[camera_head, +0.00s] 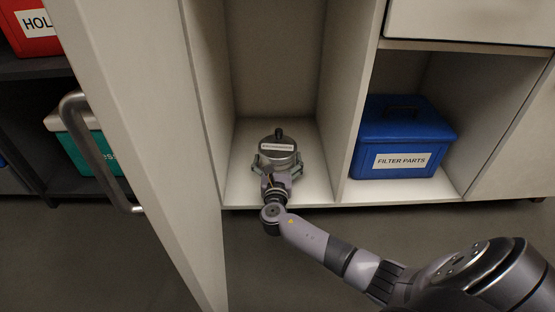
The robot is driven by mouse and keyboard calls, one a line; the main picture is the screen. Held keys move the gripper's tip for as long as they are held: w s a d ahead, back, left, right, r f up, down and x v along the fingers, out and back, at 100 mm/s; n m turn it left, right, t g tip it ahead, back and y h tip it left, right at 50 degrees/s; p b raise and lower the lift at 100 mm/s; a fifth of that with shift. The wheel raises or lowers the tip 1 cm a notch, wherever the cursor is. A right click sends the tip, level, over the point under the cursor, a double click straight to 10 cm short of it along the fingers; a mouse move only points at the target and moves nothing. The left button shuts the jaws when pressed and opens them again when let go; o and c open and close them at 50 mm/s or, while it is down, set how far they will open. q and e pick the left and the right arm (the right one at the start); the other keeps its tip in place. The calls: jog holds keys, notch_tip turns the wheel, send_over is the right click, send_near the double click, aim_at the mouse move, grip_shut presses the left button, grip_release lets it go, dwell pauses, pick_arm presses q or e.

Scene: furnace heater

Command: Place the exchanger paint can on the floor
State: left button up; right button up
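The paint can (280,146) is grey with a dark lid and a white label, too small to read surely. It stands upright on the white floor of the open cabinet compartment (313,183). My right arm reaches in from the lower right. My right gripper (278,162) is at the front of the can, with one finger on each side of it. I cannot tell whether the fingers press on the can. The gripper hides the can's lower front. The grey room floor (260,280) lies in front of the cabinet. My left gripper is out of view.
An open cabinet door (140,110) with a metal handle (95,150) stands left of the compartment. A blue FILTER PARTS box (405,130) sits in the compartment to the right. A dark shelf (50,68) at the far left holds red and teal boxes.

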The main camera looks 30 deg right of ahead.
aim_at(277, 171)
dwell(0.3)
jog(key=p+v, duration=0.3)
jog(key=v, duration=0.2)
jog(key=p+v, duration=0.3)
jog(key=v, duration=0.2)
jog(key=shift+s+a+r, duration=0.2)
jog(key=shift+s+r, duration=0.05)
jog(key=shift+s+a+f+p, duration=0.15)
jog(key=shift+s+a+p, duration=0.25)
jog(key=shift+s, duration=0.2)
